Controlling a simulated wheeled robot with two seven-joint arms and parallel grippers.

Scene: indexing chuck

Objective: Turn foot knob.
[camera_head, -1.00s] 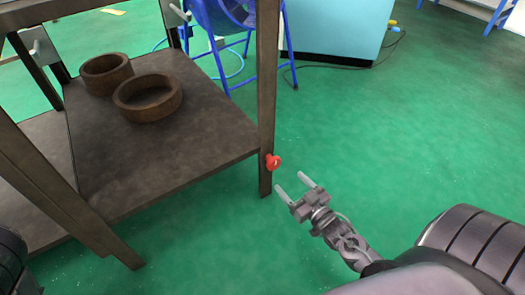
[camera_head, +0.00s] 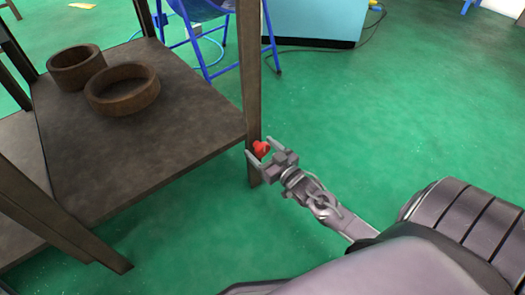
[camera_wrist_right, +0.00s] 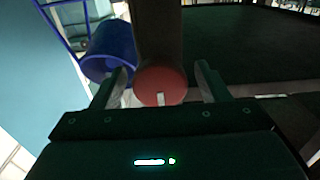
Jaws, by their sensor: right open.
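The red foot knob (camera_head: 261,149) sits low on the outer side of a brown table leg (camera_head: 251,100). My right gripper (camera_head: 258,149) is open, with one finger on each side of the knob in the head view. In the right wrist view the round red knob (camera_wrist_right: 161,84) with a pale mark on its lower face lies between the two open fingertips (camera_wrist_right: 160,82). Gaps show on both sides, so the fingers look apart from it. My left gripper is not in view.
A blue chair (camera_head: 205,35) and a light blue cabinet (camera_head: 312,22) stand behind. The green floor (camera_head: 400,120) right of the leg is clear.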

